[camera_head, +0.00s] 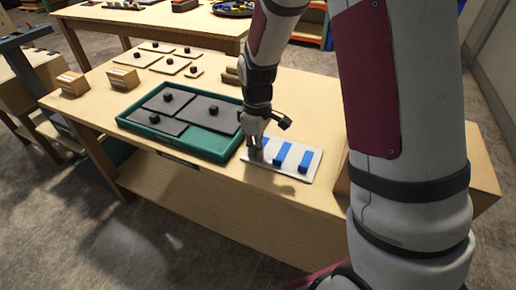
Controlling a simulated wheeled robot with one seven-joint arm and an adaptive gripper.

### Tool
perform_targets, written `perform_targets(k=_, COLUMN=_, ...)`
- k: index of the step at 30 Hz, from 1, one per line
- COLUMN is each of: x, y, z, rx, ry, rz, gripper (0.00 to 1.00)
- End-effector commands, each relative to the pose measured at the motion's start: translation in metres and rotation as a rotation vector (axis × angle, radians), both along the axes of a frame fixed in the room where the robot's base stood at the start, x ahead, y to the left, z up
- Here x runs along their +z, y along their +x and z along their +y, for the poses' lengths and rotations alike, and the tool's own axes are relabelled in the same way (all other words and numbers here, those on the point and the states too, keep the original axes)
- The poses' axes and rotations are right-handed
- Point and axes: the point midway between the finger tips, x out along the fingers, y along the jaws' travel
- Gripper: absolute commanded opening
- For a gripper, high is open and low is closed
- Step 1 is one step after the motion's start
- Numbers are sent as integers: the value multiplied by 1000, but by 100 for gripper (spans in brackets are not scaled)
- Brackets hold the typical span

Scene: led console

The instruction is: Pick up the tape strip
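Blue tape strips lie side by side on a white plate (294,174) near the front edge of the wooden table. The right tape strip (305,161) and the middle tape strip (281,156) show clearly. The left tape strip (264,143) is partly hidden by my gripper (256,155). My gripper points down at the left end of the plate, over or beside the left strip. Its fingers are small and dark here, and I cannot tell whether they are open, shut or touching the strip.
A green tray (222,159) with grey panels bearing black knobs stands just left of the plate. More knobbed panels (172,65) and small wooden blocks (123,79) lie farther back. My arm covers the table's right side. A second table (155,25) stands behind.

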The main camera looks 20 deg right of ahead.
Motion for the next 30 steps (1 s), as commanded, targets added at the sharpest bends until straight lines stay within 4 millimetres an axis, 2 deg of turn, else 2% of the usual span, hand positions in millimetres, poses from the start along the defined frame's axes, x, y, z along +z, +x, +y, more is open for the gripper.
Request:
perform_targets(k=8, x=9, y=0, z=0, rx=0, ry=0, rz=-1, gripper=0)
perform_targets(k=14, x=36, y=1, z=0, rx=0, ry=1, rz=-5, gripper=0)
perform_targets(k=30, x=47, y=-113, z=-13, rx=0, ry=0, rz=0, gripper=0)
